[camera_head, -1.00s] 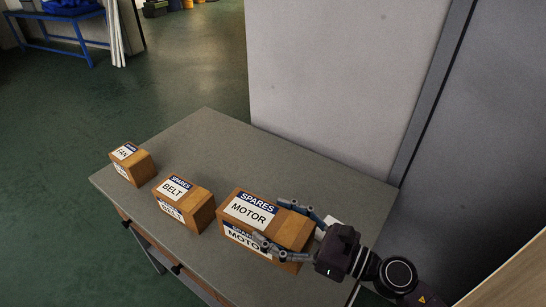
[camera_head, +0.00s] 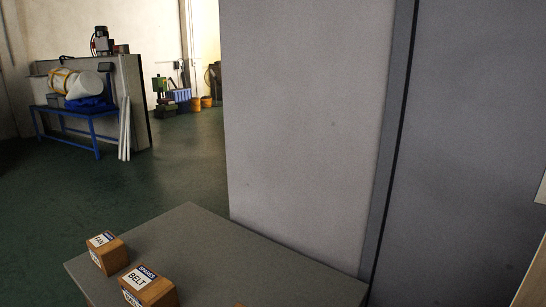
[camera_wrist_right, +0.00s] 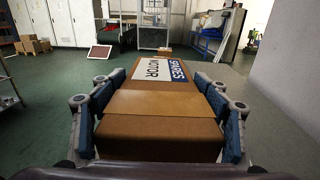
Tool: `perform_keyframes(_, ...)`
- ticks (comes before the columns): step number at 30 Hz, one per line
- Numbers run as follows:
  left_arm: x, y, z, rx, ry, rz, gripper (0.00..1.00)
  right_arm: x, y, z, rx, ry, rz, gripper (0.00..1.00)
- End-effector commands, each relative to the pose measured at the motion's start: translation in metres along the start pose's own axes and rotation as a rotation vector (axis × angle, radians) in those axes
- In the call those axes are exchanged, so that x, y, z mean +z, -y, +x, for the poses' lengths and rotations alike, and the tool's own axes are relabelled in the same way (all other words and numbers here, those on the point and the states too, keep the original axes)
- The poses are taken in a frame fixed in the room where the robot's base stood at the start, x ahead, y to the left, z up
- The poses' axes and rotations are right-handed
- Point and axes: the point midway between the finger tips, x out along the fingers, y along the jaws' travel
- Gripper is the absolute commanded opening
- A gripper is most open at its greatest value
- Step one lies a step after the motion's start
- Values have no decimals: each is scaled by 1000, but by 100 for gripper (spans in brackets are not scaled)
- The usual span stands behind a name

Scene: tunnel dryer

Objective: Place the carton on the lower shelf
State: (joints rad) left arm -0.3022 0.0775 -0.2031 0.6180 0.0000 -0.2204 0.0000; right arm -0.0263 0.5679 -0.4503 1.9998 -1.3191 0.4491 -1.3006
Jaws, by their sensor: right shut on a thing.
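The carton labelled SPARES MOTOR (camera_wrist_right: 155,104) is a brown box that fills the middle of the right wrist view. My right gripper (camera_wrist_right: 152,100) is shut on it, with blue-padded fingers along both sides. In the head view only a sliver of this carton (camera_head: 240,305) shows at the bottom edge, and the right gripper is out of frame there. I cannot tell whether the carton still touches the table. My left gripper is not in view. I cannot make out a lower shelf in these frames.
A grey table (camera_head: 215,250) carries a FAN carton (camera_head: 107,254) and a BELT carton (camera_head: 150,286) at its left. A tall light grey panel (camera_head: 305,130) stands behind it. A blue bench (camera_head: 85,112) is far back left, with open green floor (camera_head: 165,175) between.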

Motion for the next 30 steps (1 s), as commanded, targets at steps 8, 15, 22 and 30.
perform_keyframes(8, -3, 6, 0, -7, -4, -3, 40, -5, 3, -12, -41, 8, 1, 10)
perform_keyframes(15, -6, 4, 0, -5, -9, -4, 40, -10, 2, -27, -156, 7, 1, 10)
perform_keyframes(22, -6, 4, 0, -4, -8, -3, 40, -12, 2, -53, -312, 5, -3, 10)
perform_keyframes(30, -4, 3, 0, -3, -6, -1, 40, -9, 3, -92, -509, 7, 5, 10)
